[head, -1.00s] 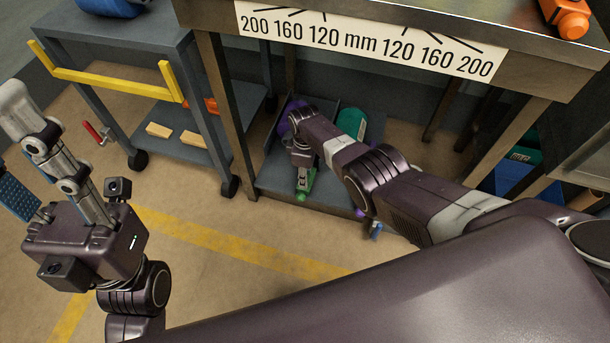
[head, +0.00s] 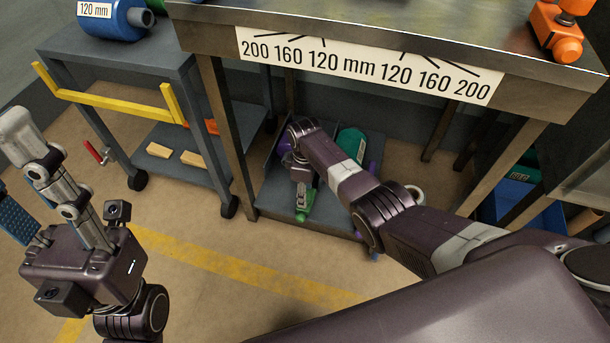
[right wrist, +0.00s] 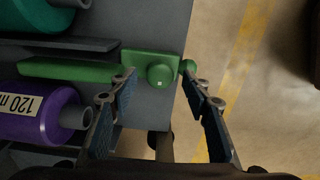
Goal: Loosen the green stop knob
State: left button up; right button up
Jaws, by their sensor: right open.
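The green stop knob (right wrist: 160,76) is a round knob on a green block at the end of a long green bar (right wrist: 70,69) in the right wrist view. In the head view my right gripper (head: 304,188) is low over the shelf at the green end piece (head: 303,213). My left gripper (head: 28,165) is far left, partly cut off, its opening unclear.
A purple roll (right wrist: 40,118) labelled 120 mm and a teal roll (right wrist: 40,16) lie beside the green bar. The shelf (head: 270,205) is under a bench (head: 225,37) whose legs flank my arm. A grey cart (head: 120,65) with a yellow rail stands left.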

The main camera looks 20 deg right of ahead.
notch_tip(320, 180, up, 9)
dwell(0.5)
jog(key=shift+s+f, duration=0.1)
jog(key=shift+f, duration=0.05)
